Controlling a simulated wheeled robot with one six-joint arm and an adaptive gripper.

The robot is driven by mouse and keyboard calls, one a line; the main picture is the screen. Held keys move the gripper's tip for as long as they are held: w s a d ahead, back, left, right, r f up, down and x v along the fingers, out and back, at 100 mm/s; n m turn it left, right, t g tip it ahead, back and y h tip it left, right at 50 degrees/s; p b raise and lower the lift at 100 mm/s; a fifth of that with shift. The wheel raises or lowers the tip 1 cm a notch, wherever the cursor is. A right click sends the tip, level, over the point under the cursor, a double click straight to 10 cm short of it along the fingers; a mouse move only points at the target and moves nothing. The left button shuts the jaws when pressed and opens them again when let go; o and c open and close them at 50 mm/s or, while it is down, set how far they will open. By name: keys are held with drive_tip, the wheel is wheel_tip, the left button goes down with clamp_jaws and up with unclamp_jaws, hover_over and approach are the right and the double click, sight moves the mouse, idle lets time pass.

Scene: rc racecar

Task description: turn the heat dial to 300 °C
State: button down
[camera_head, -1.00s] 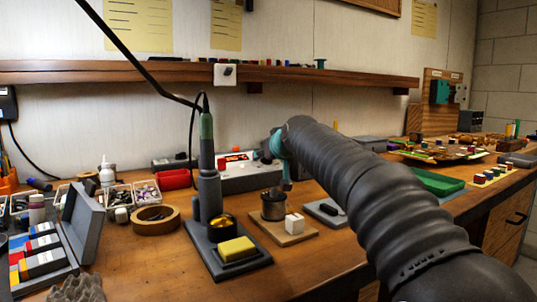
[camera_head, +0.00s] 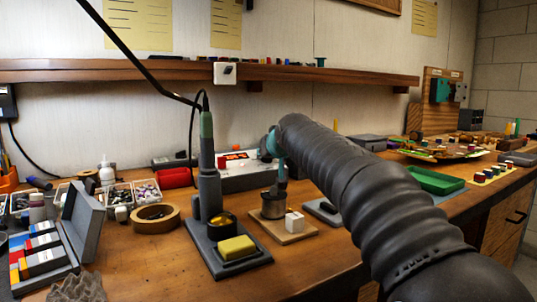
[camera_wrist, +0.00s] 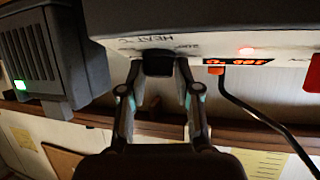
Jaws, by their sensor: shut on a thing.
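The heat dial (camera_wrist: 158,63) is a dark knob on the front of the white soldering station (camera_wrist: 230,28), seen upside down in the wrist view. My gripper (camera_wrist: 158,75) is shut on the dial, with one finger on each side. "HEAT °C" and a "200" mark show beside the dial. The lit orange display (camera_wrist: 245,61) is upside down, and its digits are too blurred to read surely. In the head view the station (camera_head: 250,181) stands against the wall. My gripper (camera_head: 277,165) is at its right part, and my arm hides the dial.
A soldering iron stand (camera_head: 228,262) with an upright iron (camera_head: 207,150) and yellow sponge stands in front. A shelf (camera_head: 130,73) runs above the station. A black cable (camera_wrist: 255,112) passes right of the gripper.

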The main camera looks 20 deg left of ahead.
drive_tip(key=shift+a+m+t+h, duration=0.15)
drive_tip(key=shift+m+t+h, duration=0.1)
drive_tip(key=shift+m+h, duration=0.6)
drive_tip(key=shift+a+m+t+h, duration=0.1)
drive_tip(key=shift+m+t+h, duration=0.15)
drive_tip(key=shift+m+h, duration=0.55)
drive_tip(key=shift+a+m+h, duration=0.1)
drive_tip(key=shift+m+h, duration=1.05)
drive_tip(key=shift+m, duration=0.9)
drive_tip(key=c, duration=0.8)
unclamp_jaws()
drive_tip(key=shift+s+r, duration=0.1)
drive_tip(key=v, duration=1.2)
drive_tip(key=shift+a, duration=0.1)
